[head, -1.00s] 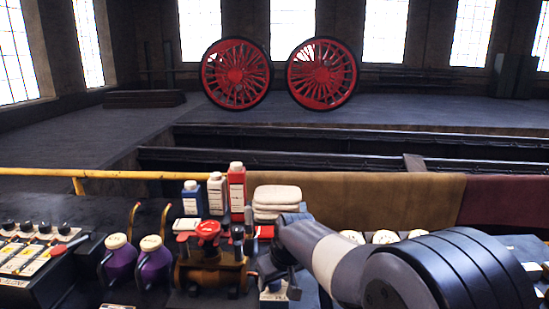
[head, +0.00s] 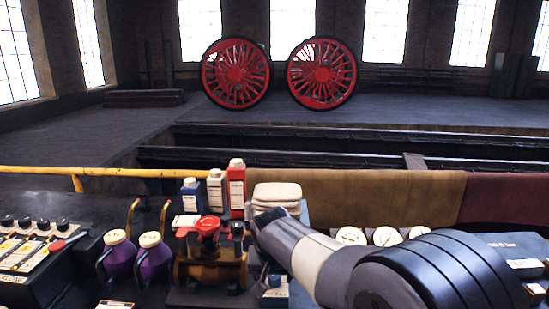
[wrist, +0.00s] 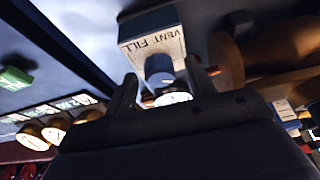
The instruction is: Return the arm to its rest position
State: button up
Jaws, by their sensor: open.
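My arm (head: 325,255) reaches from the lower right over the bench toward the stacked cloths. My gripper (wrist: 163,88) shows in the wrist view with its two dark fingers apart. A small block labelled VENT FILL (wrist: 153,45) with a blue knob (wrist: 160,68) lies beyond the fingers. The knob appears in the gap between them, and I see no contact. In the head view the block (head: 275,297) stands left of my arm, and my gripper's fingers cannot be made out there.
A brass fitting with a red top (head: 208,228) stands left of my arm. Purple oil cans (head: 153,260), bottles (head: 236,190) and folded cloths (head: 277,192) crowd the bench. White gauges (head: 387,236) sit behind my arm. A yellow rail (head: 110,172) runs along the back.

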jog(key=m+h, duration=0.1)
jog(key=m, duration=0.2)
jog(key=shift+a+b, duration=0.15)
jog(key=shift+b, duration=0.15)
jog(key=v, duration=1)
jog(key=shift+r+p, duration=0.35)
jog(key=shift+p, duration=0.05)
jog(key=shift+s+f, duration=0.1)
